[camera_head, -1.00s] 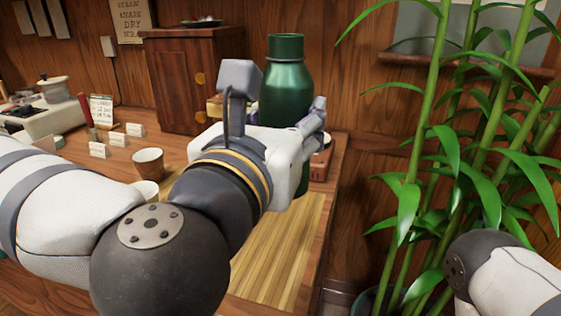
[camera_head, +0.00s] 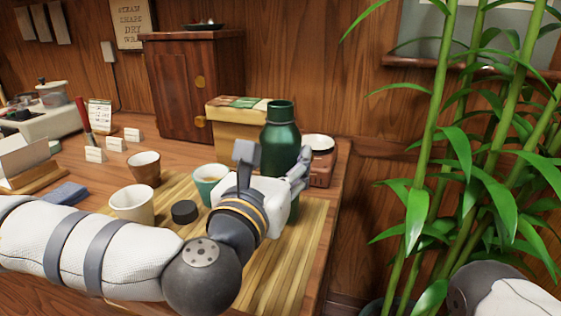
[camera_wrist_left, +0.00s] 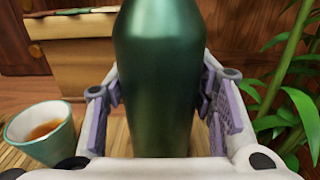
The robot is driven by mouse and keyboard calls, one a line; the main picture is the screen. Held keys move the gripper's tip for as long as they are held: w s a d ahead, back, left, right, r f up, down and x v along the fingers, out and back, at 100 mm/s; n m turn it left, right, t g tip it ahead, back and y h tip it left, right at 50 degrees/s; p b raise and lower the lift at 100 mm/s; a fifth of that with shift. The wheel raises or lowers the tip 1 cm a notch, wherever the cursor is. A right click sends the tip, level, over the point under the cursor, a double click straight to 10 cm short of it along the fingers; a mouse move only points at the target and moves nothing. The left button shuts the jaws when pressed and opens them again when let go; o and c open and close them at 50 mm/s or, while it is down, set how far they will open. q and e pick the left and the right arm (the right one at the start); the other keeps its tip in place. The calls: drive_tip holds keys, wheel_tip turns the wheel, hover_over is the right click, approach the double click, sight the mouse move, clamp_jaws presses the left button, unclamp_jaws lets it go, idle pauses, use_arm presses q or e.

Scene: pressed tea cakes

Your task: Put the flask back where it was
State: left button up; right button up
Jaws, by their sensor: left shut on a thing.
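The dark green flask (camera_head: 280,140) is upright in the head view, over the right part of the bamboo mat (camera_head: 265,270). My left gripper (camera_head: 298,172) is shut around its body from the near side. In the left wrist view the flask (camera_wrist_left: 160,70) stands between the two purple finger pads. The flask's base is mostly hidden behind my gripper, so I cannot tell whether it touches the mat. My right gripper is out of view; only part of my right arm shows at the lower right.
A teal cup of tea (camera_head: 208,184), a black lid (camera_head: 184,212), a white cup (camera_head: 132,204) and a brown cup (camera_head: 145,168) stand left of my gripper. A box (camera_head: 236,132) and a small scale (camera_head: 319,160) are behind. Bamboo plants (camera_head: 440,150) stand right of the table.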

use_arm(q)
drive_tip(key=shift+f, duration=0.15)
drive_tip(key=o, duration=1.6)
drive_tip(key=shift+c, duration=0.2)
